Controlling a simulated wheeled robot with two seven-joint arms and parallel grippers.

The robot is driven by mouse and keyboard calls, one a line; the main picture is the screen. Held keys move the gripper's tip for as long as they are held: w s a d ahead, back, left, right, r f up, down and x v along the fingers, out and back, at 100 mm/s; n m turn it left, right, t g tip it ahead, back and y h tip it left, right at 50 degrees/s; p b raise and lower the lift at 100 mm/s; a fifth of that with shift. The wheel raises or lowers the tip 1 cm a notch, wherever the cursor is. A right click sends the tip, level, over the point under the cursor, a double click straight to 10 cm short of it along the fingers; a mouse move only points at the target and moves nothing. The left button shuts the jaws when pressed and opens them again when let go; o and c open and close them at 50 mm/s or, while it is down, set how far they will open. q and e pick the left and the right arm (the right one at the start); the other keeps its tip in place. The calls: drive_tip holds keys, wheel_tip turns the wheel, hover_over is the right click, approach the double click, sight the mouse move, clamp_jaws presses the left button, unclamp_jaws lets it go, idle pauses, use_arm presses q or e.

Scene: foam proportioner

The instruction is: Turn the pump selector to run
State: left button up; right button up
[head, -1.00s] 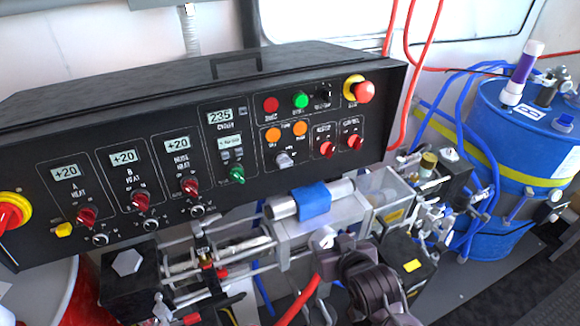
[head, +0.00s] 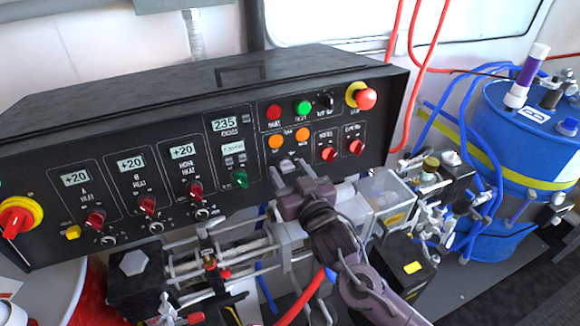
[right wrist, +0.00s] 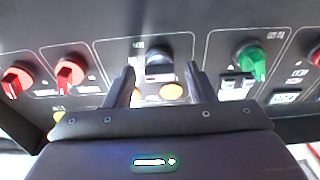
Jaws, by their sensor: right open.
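The pump selector is a grey knob (head: 286,164) below the orange buttons on the black control panel (head: 230,85). In the right wrist view the knob (right wrist: 160,64) shows between my two fingertips, with a gap on each side. My right gripper (head: 293,174) is open just in front of the knob and partly covers it in the head view. I cannot tell which position the knob points to; its labels are too small to read. My left gripper is not in view.
A green knob (head: 239,179) is left of the selector and red knobs (head: 328,155) are to its right. A red stop button (head: 366,98) is at the upper right. Pump pipework (head: 215,262) lies below the panel. A blue drum (head: 520,140) stands at the right.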

drive_tip(key=shift+w+a, duration=0.1)
drive_tip(key=shift+w, duration=0.05)
drive_tip(key=c, duration=1)
drive_tip(key=shift+m, duration=0.4)
drive_tip(key=m+h, duration=0.1)
drive_tip(key=m, duration=0.3)
drive_tip(key=shift+m+h+p, duration=0.4)
drive_tip(key=shift+m+h, duration=0.2)
drive_tip(key=shift+m, duration=2.2)
